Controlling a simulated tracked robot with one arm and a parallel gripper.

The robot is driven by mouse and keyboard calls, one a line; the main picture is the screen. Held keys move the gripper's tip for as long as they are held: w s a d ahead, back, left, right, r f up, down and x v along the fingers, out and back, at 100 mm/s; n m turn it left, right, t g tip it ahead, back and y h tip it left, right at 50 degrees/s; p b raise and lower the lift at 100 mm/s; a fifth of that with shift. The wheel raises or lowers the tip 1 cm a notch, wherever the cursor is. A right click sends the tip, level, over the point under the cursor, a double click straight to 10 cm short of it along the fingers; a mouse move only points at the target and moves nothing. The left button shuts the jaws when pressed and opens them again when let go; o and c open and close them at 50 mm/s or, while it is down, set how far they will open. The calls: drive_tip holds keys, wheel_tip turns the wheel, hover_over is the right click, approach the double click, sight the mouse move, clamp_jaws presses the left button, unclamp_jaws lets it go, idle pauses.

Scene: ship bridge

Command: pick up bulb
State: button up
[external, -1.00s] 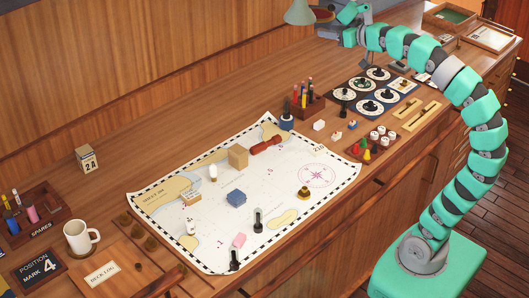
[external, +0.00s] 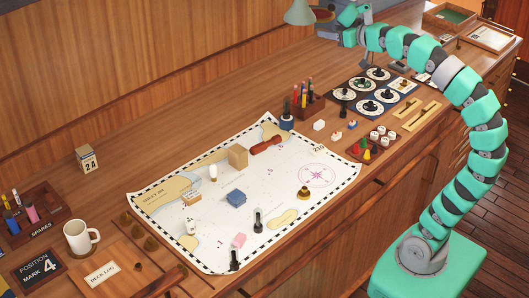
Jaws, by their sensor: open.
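A small white upright piece (external: 213,172) stands on the chart (external: 270,190), left of a tan block (external: 238,157). It may be the bulb, but it is too small to be sure. Another small white piece (external: 190,228) sits near the chart's left side. My gripper (external: 345,22) is at the top of the view, beyond the dials and far from the chart. It is open, and I see nothing held in it. Its fingertips are small and partly hidden.
On the chart are a blue block (external: 236,197), a red piece (external: 266,145), a pink block (external: 239,240) and a brass piece (external: 304,193). A mug (external: 81,237) stands at left. A pen holder (external: 305,104) and dials (external: 372,93) stand beyond the chart.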

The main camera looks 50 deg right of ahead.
sight(216, 167)
drive_tip(key=w+a+f+n+g+y+b, duration=0.1)
drive_tip(key=w+a+f+b, duration=0.35)
drive_tip(key=f, duration=0.85)
drive_tip(key=w+a+f+n+y+b, duration=0.1)
drive_tip(key=w+a+f+y+b, duration=0.1)
drive_tip(key=w+a+f, duration=0.8)
drive_tip(key=a+f+n+g+y+b, duration=0.1)
drive_tip(key=a+f+b, duration=0.15)
drive_tip(key=f, duration=0.95)
drive_tip(key=a+f+g+b, duration=0.15)
drive_tip(key=a+f, duration=0.25)
drive_tip(key=f, duration=0.8)
drive_tip(key=shift+t, duration=0.45)
drive_tip(key=b+x, duration=0.1)
drive_tip(key=x, duration=0.7)
drive_tip(key=shift+w+a+f, duration=0.1)
drive_tip(key=shift+w+f, duration=0.1)
drive_tip(key=shift+w, duration=0.05)
drive_tip(key=shift+b+x, duration=0.7)
drive_tip(key=shift+x, duration=1.65)
drive_tip(key=shift+w, duration=0.3)
